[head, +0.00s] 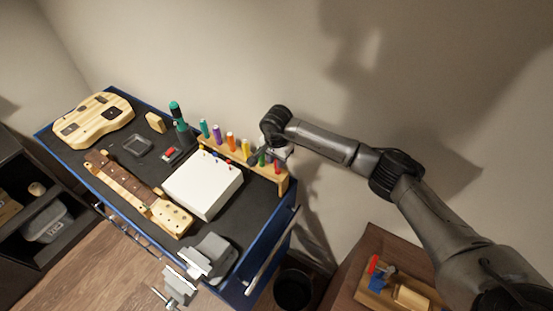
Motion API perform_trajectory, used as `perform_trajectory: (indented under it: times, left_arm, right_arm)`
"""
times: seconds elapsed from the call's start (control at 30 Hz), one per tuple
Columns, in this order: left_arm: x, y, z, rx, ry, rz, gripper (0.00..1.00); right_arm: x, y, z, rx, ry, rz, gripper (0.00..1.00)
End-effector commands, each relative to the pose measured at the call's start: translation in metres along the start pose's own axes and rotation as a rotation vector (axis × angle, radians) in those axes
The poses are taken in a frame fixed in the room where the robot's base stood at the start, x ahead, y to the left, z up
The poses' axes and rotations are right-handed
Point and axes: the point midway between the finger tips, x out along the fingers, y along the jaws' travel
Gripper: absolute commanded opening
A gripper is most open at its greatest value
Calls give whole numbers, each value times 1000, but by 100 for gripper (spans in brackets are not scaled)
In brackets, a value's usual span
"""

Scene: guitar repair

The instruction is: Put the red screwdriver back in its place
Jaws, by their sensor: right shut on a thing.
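A wooden screwdriver rack (284,184) stands along the back edge of the workbench, with a row of coloured handles in it. The red screwdriver (278,168) is at the rack's right end, beside the green screwdriver (262,159). My right gripper (272,156) is over this end of the rack, pointing down, and is shut on the red screwdriver. Its fingers are small and partly hidden by the hand. I cannot tell how deep the screwdriver's shaft sits in the rack. My left gripper is not in view.
A white box (203,187) stands just in front of the rack. A guitar neck (130,187), a guitar body (93,118) and a vise (212,255) are on the bench. A brown side table (349,275) with tools stands at lower right, beside a black bin (293,289).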

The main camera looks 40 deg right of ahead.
Motion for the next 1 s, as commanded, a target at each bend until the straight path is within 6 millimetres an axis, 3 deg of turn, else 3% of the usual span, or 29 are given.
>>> perform_trajectory:
  times: [0.07, 0.1, 0.4, 0.73, 1.0]
  left_arm:
    - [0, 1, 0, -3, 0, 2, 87]
    - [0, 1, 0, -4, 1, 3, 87]
    - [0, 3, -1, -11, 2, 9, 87]
    - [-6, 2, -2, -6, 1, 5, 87]
    - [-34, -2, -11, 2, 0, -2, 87]
  right_arm:
    - [0, 0, 0, 0, 0, 0, 0]
    - [0, 0, 0, 0, 0, 0, 28]
    - [0, 0, 0, 0, 0, 0, 54]
    - [-9, 0, 0, 0, 1, -1, 54]
    - [-60, 0, 0, 0, 2, -2, 54]
